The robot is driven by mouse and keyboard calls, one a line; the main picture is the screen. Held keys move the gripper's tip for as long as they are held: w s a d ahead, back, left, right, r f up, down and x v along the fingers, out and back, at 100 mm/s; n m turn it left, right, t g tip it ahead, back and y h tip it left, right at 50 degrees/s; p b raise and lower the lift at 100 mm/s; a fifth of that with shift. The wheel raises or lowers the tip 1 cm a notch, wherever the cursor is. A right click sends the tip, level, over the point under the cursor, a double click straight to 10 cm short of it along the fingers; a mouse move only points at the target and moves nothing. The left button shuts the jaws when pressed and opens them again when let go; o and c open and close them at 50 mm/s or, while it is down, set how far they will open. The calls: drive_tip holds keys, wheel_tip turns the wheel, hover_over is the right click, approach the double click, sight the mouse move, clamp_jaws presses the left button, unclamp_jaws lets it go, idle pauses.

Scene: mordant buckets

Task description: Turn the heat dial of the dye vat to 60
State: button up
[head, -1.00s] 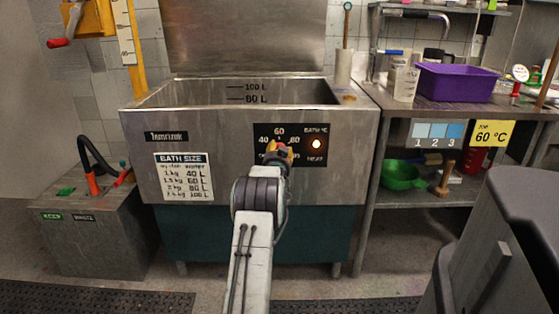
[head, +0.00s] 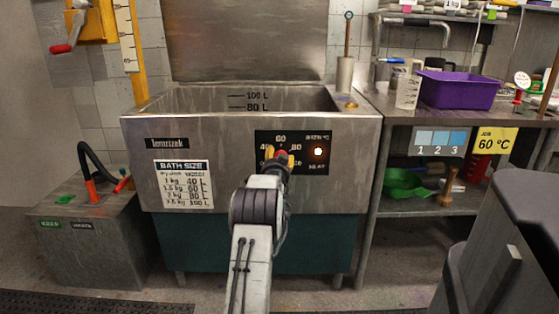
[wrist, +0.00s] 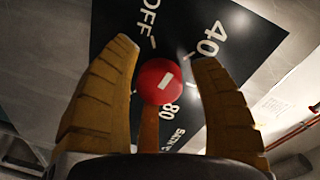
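The dye vat (head: 230,150) is a steel tub. Its black heat panel (head: 300,140) reads 40, 60 and 80, with a lit lamp (head: 318,152). My gripper (head: 277,156) is at this panel and hides the dial's lower part. In the wrist view, the round red dial knob (wrist: 165,88) lies between the two yellow fingers of my gripper (wrist: 165,75). The fingers are spread, with narrow gaps beside the knob. Its white mark slants up and right, roughly in line with the 40; the exact setting is unclear. OFF and 80 also show; 60 is hidden there.
A bath size chart (head: 184,184) is on the vat front. A grey box with a hose (head: 90,235) stands left. A bench (head: 400,118) with a purple tub (head: 458,90) and a yellow 60 °C card (head: 494,141) is right. A dark grey bin (head: 505,235) is at front right.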

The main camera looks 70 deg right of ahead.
drive_tip(key=shift+o, duration=0.9)
drive_tip(key=shift+s, duration=0.1)
drive_tip(key=shift+s, duration=0.1)
drive_tip(key=v, duration=1.1)
drive_tip(key=shift+a, duration=0.45)
